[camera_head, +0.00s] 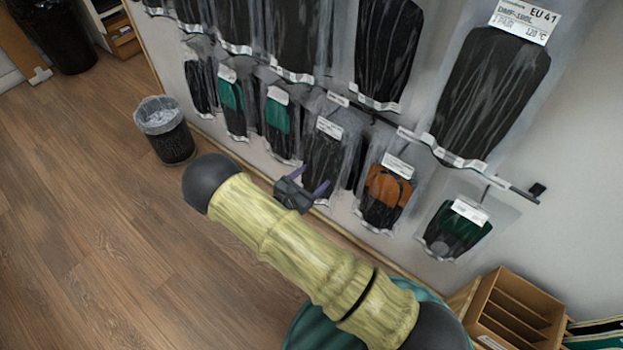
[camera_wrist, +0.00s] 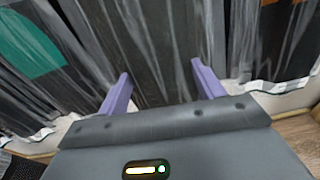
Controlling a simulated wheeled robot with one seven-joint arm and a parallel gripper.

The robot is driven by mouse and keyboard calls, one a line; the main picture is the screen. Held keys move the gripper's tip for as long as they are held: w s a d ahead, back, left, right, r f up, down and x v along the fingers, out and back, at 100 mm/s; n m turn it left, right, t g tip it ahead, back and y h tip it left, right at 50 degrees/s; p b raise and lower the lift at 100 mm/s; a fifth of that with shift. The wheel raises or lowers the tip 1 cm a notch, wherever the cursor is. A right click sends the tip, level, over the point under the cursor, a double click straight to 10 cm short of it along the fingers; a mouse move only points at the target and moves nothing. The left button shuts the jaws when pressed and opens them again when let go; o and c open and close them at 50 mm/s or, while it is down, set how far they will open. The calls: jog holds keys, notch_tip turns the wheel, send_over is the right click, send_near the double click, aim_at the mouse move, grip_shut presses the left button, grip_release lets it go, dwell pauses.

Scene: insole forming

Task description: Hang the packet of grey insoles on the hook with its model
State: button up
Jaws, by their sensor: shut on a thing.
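My gripper (camera_head: 310,182) is low in front of the wall display, its purple fingers at the lower part of a dark grey-black packet (camera_head: 322,155) with a white label. In the wrist view my gripper (camera_wrist: 161,80) has one finger on each side of this dark packet (camera_wrist: 155,50), shut on it. The packet is upright in the lower row, between a green-and-black packet (camera_head: 280,122) and an orange-and-black packet (camera_head: 387,192). Its hook is hidden, so I cannot tell whether it hangs on one.
Larger black packets (camera_head: 490,95) hang in the row above. A green-and-black packet (camera_head: 457,232) hangs at the right end. A bin (camera_head: 172,142) stands by the wall; a wooden rack (camera_head: 515,310) is at the lower right. The floor (camera_head: 80,220) at left is clear.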

jog(key=shift+f, duration=0.15)
jog(key=o, duration=1.1)
jog(key=shift+s, duration=0.1)
jog(key=p+v, duration=0.2)
jog(key=v, duration=1.5)
jog(key=shift+a+p, duration=0.2)
jog(key=shift+p, duration=0.2)
